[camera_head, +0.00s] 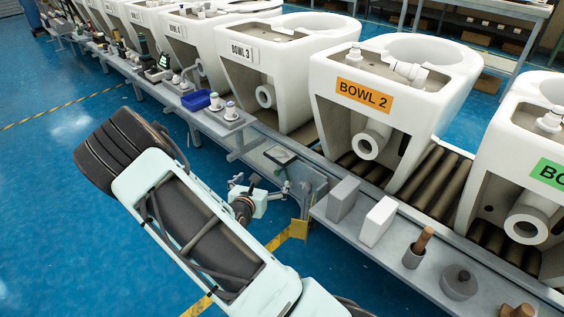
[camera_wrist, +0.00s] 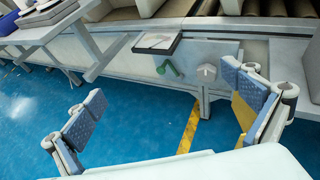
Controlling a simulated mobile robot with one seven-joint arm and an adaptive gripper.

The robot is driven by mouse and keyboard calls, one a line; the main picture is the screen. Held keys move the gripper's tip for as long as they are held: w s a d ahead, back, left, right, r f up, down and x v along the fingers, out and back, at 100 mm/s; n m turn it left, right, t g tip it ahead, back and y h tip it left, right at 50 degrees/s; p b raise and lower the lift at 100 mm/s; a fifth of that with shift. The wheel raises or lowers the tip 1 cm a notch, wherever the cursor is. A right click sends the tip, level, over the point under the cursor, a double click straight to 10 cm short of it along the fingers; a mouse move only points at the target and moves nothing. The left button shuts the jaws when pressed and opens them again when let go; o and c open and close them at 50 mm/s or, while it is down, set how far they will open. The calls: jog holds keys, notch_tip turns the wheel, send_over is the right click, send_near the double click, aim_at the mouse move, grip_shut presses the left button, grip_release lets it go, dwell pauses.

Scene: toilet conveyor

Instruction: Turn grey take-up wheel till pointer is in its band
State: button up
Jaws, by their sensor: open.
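A small grey lobed knob (camera_wrist: 207,73), which looks like the grey take-up wheel, sits on the pale front panel below the conveyor in the wrist view. A dark-framed plate (camera_wrist: 157,42) is above and left of it; it also shows in the head view (camera_head: 280,155). I cannot make out a pointer or band. My gripper (camera_wrist: 167,103) is open and empty, its blue-padded fingers wide apart. The knob lies beyond the fingers, nearer the right one, apart from both. In the head view my gripper (camera_head: 262,186) is in front of the panel, and the knob cannot be made out.
A green handle (camera_wrist: 168,68) is just left of the knob. A yellow plate (camera_head: 299,229) hangs below the shelf. The shelf (camera_head: 340,222) on the right carries blocks and tools; a blue bin (camera_head: 195,100) stands on the left one. Blue floor in front is open.

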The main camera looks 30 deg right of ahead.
jog(key=shift+w+d+f, duration=0.1)
jog(key=shift+w+d, duration=0.2)
dwell(0.4)
